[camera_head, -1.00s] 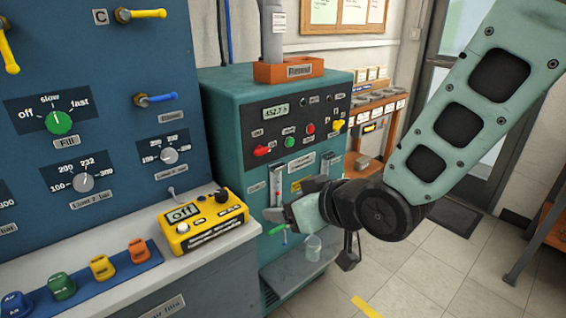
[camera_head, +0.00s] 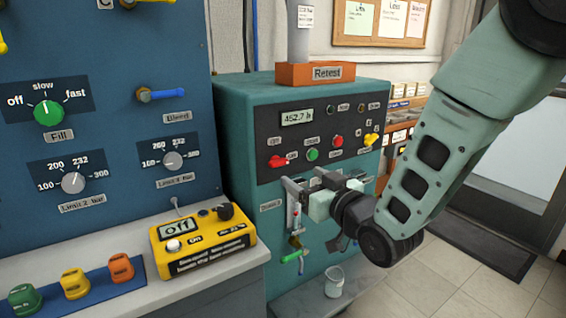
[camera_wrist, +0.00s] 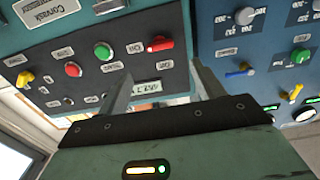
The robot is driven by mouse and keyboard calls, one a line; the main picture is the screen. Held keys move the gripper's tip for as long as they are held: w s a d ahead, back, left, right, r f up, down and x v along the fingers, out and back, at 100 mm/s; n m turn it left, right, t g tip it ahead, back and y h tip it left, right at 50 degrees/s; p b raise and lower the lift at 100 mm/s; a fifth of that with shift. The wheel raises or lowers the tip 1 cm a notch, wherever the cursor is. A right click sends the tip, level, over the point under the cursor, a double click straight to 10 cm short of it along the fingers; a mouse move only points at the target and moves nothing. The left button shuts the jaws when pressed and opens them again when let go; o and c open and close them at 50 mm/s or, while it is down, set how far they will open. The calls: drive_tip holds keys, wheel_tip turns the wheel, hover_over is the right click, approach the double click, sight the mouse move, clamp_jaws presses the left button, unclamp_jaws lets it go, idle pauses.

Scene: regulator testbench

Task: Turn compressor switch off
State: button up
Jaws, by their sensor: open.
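The teal compressor cabinet (camera_head: 235,140) has a black control panel with a display reading about 452.7 h (camera_head: 297,118). A red rotary switch (camera_head: 280,160) sits at the panel's lower left, its handle lying roughly sideways between small labels I cannot read. It also shows in the wrist view (camera_wrist: 160,44), which is turned upside down. My gripper (camera_head: 304,181) is open and empty, just below and in front of this switch, apart from it. In the wrist view the red switch appears just beyond and between the two fingers (camera_wrist: 161,75).
A green button (camera_head: 312,155), a red button (camera_head: 337,141) and a yellow knob (camera_head: 371,139) share the panel. A yellow box reading "Off" (camera_head: 203,240) stands on the counter at left.

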sight(281, 163)
drive_tip(key=x, duration=0.9)
drive_tip(key=shift+w+a+p, duration=0.2)
drive_tip(key=shift+a+p, duration=0.05)
drive_tip(key=shift+p, duration=0.05)
drive_tip(key=c, duration=1)
